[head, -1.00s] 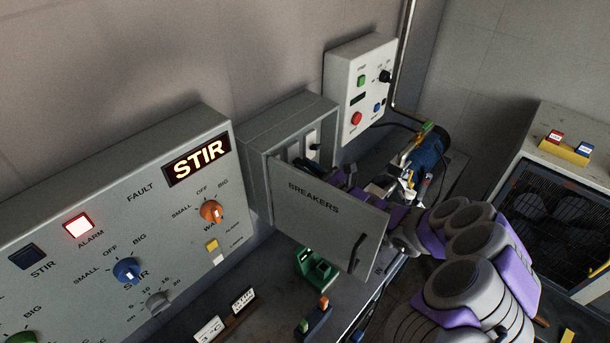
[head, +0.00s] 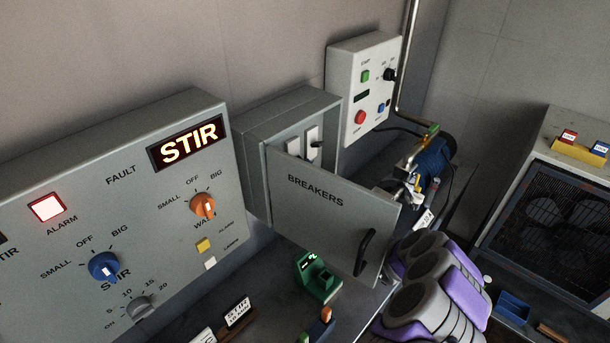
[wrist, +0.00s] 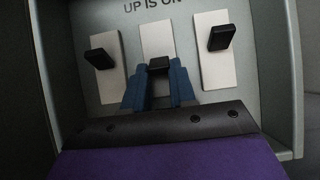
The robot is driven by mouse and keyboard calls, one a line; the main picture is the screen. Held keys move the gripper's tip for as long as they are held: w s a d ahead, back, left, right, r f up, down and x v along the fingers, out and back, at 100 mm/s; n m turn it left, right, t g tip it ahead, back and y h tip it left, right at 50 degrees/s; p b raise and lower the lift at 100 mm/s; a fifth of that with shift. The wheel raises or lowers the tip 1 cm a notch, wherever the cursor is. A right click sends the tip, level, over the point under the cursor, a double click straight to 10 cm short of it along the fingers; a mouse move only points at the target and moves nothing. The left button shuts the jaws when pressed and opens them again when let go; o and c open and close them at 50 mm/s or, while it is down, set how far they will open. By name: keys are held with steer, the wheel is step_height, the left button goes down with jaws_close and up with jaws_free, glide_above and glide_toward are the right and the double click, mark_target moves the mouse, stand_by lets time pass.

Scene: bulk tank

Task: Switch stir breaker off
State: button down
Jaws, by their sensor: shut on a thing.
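The grey breaker box (head: 262,128) stands open in the head view, and its door marked BREAKERS (head: 318,215) swings out toward me. In the wrist view, three black levers sit on white plates under the words "UP IS ON": the left lever (wrist: 102,59), the middle lever (wrist: 158,65) and the right lever (wrist: 221,38). My gripper (wrist: 158,82) has its blue fingers on either side of the middle lever and is shut on it. The lower part of the middle plate is hidden by the fingers. The door hides my gripper in the head view. No stir label on a breaker is readable.
The control panel (head: 120,190) at left shows a lit STIR fault sign (head: 188,142) and a lit alarm lamp (head: 46,207). A green device (head: 318,277) stands on the bench below the door. A small button box (head: 360,92) is behind, and a fan unit (head: 550,205) is at right.

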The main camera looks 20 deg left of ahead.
steer(key=c, duration=0.9)
jaws_free()
steer(key=p+v, duration=0.4)
steer(key=v, duration=1.3)
steer(key=shift+d+f, duration=0.1)
steer(key=shift+f, duration=0.15)
